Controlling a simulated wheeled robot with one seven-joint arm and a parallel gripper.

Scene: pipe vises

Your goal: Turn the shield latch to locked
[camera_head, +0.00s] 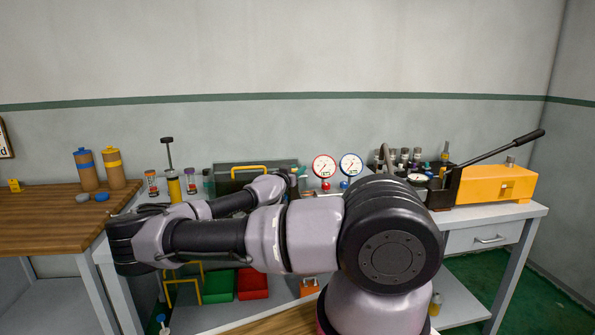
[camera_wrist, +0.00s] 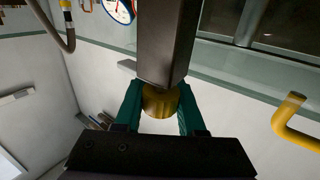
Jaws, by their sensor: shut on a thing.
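The shield (camera_head: 222,177) is a dark-framed clear panel with a yellow handle (camera_head: 248,170) at the back of the bench. Part of the handle also shows at the right of the wrist view (camera_wrist: 290,122). My gripper (camera_wrist: 159,100) has teal fingers on both sides of a round brass-yellow knob (camera_wrist: 160,103) and is shut on it. A dark grey bar (camera_wrist: 168,42) runs up from this knob; they look like the shield latch. In the head view my arm and wrist hide the latch, so its turn angle cannot be told.
A red gauge (camera_head: 324,166) and a blue gauge (camera_head: 350,164) stand right of the shield. An orange pump (camera_head: 497,185) with a long lever stands at the bench's right end. Red (camera_head: 253,283) and green (camera_head: 219,286) bins sit below. A grey hose (camera_wrist: 66,38) hangs at the wrist view's left.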

